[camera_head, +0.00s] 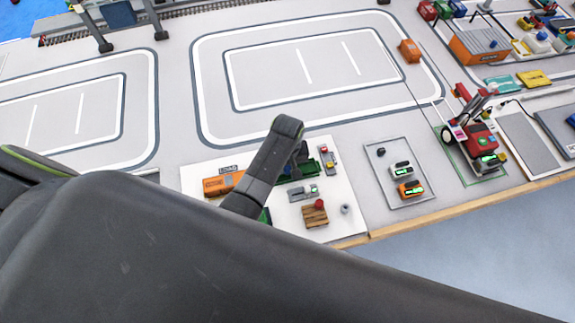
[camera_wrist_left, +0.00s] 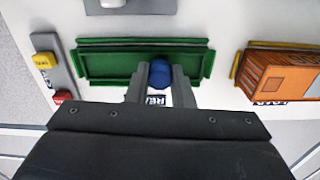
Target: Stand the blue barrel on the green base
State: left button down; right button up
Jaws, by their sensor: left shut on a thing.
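The blue barrel (camera_wrist_left: 160,74) is between the fingers of my left gripper (camera_wrist_left: 160,88) in the left wrist view. The gripper is shut on it. Behind and under it in that picture is a long green base (camera_wrist_left: 110,65) with raised edges; the barrel overlaps its near edge, right of its middle. I cannot tell whether the barrel touches the base. My right gripper is not in view.
An orange container (camera_wrist_left: 285,75) stands right of the base in the wrist view. A grey panel (camera_wrist_left: 54,68) with yellow and red buttons is on the left. In the head view, a brown pallet (camera_head: 314,216) and a grey tray (camera_head: 385,155) with small vehicles lie nearby.

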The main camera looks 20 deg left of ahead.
aim_at(288, 168)
pick_arm(q)
jog(key=shift+f, duration=0.15)
jog(key=c, duration=1.3)
grip_release()
notch_tip(288, 168, up, 12)
jog(key=shift+r, duration=0.1)
